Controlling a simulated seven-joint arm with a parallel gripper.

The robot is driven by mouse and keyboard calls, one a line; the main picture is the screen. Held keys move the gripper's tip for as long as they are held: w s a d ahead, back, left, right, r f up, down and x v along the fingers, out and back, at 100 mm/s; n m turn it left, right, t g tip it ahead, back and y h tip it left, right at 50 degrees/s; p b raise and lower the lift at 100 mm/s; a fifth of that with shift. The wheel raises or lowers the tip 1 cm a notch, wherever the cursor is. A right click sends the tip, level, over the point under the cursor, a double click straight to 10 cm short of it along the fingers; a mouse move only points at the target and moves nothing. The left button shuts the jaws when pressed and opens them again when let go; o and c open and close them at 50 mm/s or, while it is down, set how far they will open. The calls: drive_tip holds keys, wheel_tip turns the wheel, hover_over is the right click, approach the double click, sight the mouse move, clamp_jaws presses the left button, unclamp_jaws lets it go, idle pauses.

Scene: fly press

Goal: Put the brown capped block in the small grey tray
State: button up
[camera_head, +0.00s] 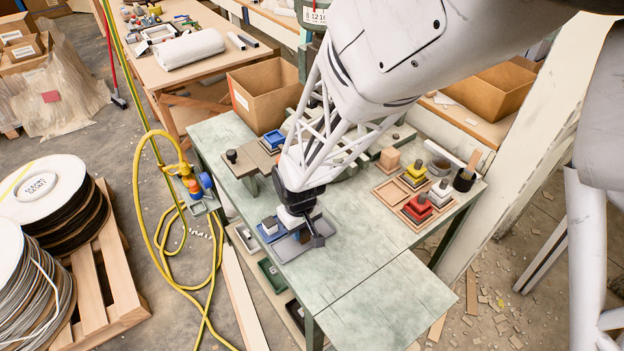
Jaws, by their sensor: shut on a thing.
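My gripper (304,226) is low over the small grey tray (286,252) near the left edge of the green table. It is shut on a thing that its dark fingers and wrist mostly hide. A pale piece shows at the gripper's left side, but I cannot tell whether it is part of the held thing. Whether the held thing touches the tray is also unclear. I cannot make out the brown capped block for certain.
A blue tray (279,237) with a grey block adjoins the grey tray. Red (418,208) and yellow (414,174) stacked blocks stand on the right beside an empty wooden tray (389,193). The table's front (385,300) is clear.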

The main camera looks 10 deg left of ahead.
drive_tip(key=shift+f, duration=0.15)
drive_tip(key=o, duration=0.9)
wheel_tip(320, 180, up, 12)
drive_tip(key=shift+r, duration=0.2)
idle(0.3)
idle(0.5)
drive_tip(key=s+d+r+m+t, duration=0.1)
drive_tip(key=s+d+r+m, duration=0.2)
drive_tip(key=d+r, duration=0.3)
drive_tip(key=s+d+r+m, duration=0.3)
drive_tip(key=s+d+r, duration=0.2)
drive_tip(key=d, duration=0.9)
drive_tip(key=s+d+r+m+t, duration=0.1)
drive_tip(key=s+d+r+m, duration=0.2)
drive_tip(key=s+d+r, duration=0.3)
drive_tip(key=d, duration=0.4)
drive_tip(key=shift+d+r+t, duration=0.15)
drive_tip(key=shift+r+t, duration=0.15)
